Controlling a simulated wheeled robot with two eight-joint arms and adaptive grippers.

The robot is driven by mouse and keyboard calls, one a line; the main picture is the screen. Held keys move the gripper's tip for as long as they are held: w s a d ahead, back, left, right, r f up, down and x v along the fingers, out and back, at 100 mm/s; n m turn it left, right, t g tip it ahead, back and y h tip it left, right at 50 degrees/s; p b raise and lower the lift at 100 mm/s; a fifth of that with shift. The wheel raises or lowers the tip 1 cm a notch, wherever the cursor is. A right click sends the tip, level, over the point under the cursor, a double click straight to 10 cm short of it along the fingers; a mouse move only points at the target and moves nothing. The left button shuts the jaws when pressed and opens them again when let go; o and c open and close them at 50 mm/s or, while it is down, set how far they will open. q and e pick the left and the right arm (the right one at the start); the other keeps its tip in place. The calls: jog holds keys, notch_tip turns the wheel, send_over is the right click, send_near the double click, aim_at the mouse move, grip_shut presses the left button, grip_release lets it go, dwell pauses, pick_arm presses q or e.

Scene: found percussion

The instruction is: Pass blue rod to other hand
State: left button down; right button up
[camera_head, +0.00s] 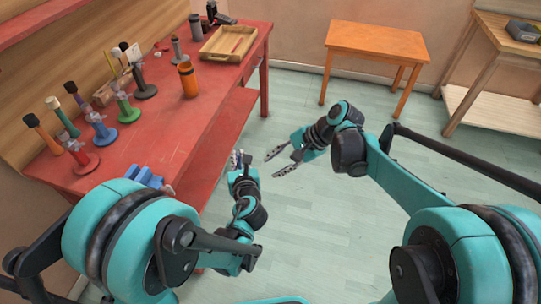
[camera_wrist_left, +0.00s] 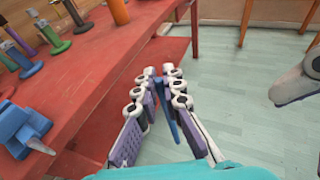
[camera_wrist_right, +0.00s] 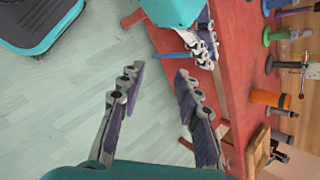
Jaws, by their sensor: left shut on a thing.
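My left gripper (camera_head: 240,160) is beside the red bench's front edge in the head view. In the left wrist view its fingers (camera_wrist_left: 164,85) are closed around the slim blue rod (camera_wrist_left: 163,105), which runs lengthwise between them. The rod is too small to make out clearly in the head view. My right gripper (camera_head: 278,162) is just right of the left one, apart from it, with fingers spread. In the right wrist view (camera_wrist_right: 155,85) it is open and empty, and the left gripper (camera_wrist_right: 202,45) shows near its right finger.
The red bench (camera_head: 165,125) carries a blue vise-like block (camera_head: 143,177), several rods in coloured stands (camera_head: 125,108), an orange cup (camera_head: 188,80) and a wooden tray (camera_head: 228,43). An orange table (camera_head: 375,40) and a wooden shelf (camera_head: 500,105) stand behind. The floor between is clear.

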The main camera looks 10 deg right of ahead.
jog(key=w+f+m+g+y, duration=0.3)
jog(key=w+f+m+y, duration=0.3)
jog(key=w, duration=0.2)
jog(key=x, duration=1.2)
jog(key=shift+s+a, duration=0.2)
jog(key=shift+a, duration=0.15)
jog(key=shift+r, duration=0.1)
grip_shut()
pick_arm(q)
jog(key=c, duration=1.6)
grip_release()
